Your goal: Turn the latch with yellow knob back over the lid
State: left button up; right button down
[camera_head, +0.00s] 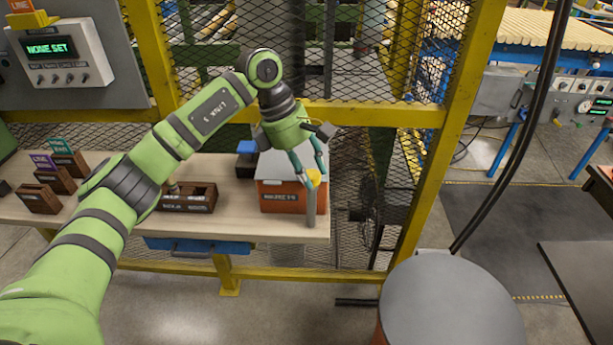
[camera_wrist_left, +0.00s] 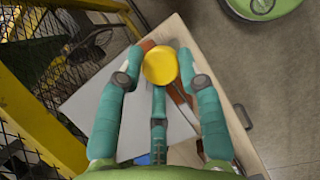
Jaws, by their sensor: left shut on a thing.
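The orange box (camera_head: 278,198) stands at the right end of the wooden bench, with its flat grey lid (camera_head: 275,165) lying on top. The lid also shows in the left wrist view (camera_wrist_left: 88,112). The yellow knob (camera_head: 313,177) is at the box's front right corner. The grey latch bar (camera_head: 310,210) hangs down below the knob, off the lid. My left gripper (camera_head: 307,178) comes from above with its teal fingers shut on the knob. In the left wrist view the knob (camera_wrist_left: 160,65) sits between the fingertips. My right gripper is not in view.
The bench (camera_head: 235,230) also holds a dark wooden tray (camera_head: 188,197) and several small labelled wooden boxes at the left. A yellow-framed mesh fence (camera_head: 350,115) stands behind the bench. A round grey-topped drum (camera_head: 450,305) stands at front right.

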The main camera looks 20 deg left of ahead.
pick_arm(q)
jog(key=m, duration=0.1)
jog(key=m+g, duration=0.1)
jog(key=m, duration=0.1)
jog(key=shift+w+d+r+m+b, duration=0.15)
jog(key=shift+w+d+m+b, duration=0.1)
jog(key=shift+m+b, duration=0.15)
jog(key=shift+m+g+y, duration=0.3)
jog(key=shift+m+g, duration=0.5)
jog(key=shift+m, duration=0.7)
jog(key=o, duration=1.1)
jog(key=shift+s, duration=0.1)
jog(key=shift+s+d, duration=0.1)
jog(key=shift+d, duration=0.05)
